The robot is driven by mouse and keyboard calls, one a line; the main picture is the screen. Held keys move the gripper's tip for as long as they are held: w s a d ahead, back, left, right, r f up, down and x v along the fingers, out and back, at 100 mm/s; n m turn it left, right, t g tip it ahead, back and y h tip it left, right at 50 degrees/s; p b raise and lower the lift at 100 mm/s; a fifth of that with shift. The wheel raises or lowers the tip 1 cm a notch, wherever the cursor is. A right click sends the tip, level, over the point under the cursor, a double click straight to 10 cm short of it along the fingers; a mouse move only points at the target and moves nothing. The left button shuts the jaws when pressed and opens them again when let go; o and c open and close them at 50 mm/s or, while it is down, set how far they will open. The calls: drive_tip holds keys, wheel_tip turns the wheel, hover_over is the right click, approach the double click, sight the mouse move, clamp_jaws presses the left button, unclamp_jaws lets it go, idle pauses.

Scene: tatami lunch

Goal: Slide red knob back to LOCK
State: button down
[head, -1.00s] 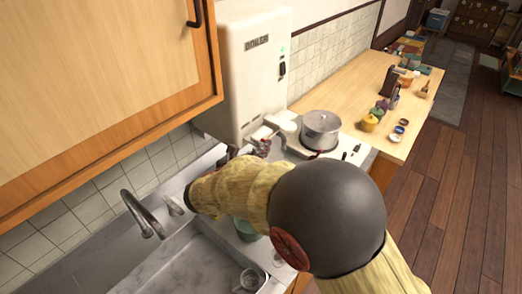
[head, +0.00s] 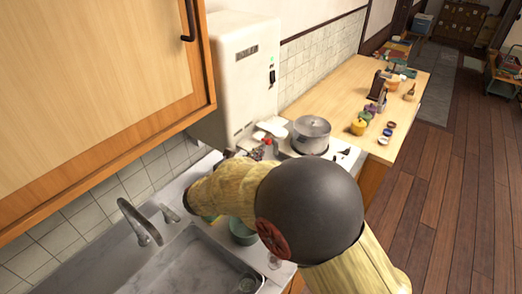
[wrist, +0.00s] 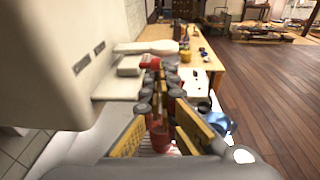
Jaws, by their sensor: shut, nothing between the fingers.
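A small red part (wrist: 150,62), which looks like the red knob, shows in the wrist view beside a white fixture (wrist: 130,67) below the boiler. It also shows as a red spot in the head view (head: 267,141). Lettering at the knob is too small to read, so its position cannot be told. My gripper (wrist: 162,68) is shut and empty, its fingertips close to the right of the red part in the picture. Whether they touch it cannot be told. In the head view my arm hides most of the gripper.
The white boiler (head: 240,75) hangs on the tiled wall above the counter. A lidded pot (head: 311,135) stands on the stove just right of the gripper. The sink (head: 195,265) and tap (head: 140,220) are at lower left. Small jars stand on the wooden counter (head: 345,85) beyond.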

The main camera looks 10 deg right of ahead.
drive_tip(key=v, duration=1)
drive_tip(key=s+d+f+m+g+y, duration=0.2)
drive_tip(key=s+d+f+m+g, duration=0.25)
drive_tip(key=s+m, duration=0.35)
drive_tip(key=s+d+f+m+g+y, duration=0.25)
drive_tip(key=s+f+m+g, duration=0.3)
drive_tip(key=s, duration=0.35)
drive_tip(key=s+d+r+m+y+b, duration=0.3)
drive_tip(key=s+m+y, duration=0.3)
drive_tip(key=s+m, duration=0.35)
drive_tip(key=s+d+r+m+t+b, duration=0.1)
drive_tip(key=d+r+m+t+b, duration=0.1)
drive_tip(key=d+r+m+t, duration=0.1)
drive_tip(key=d+r+m, duration=0.1)
drive_tip(key=d+r, duration=0.1)
drive_tip(key=d, duration=0.1)
drive_tip(key=shift+s+r+m, duration=0.25)
drive_tip(key=shift+m, duration=0.15)
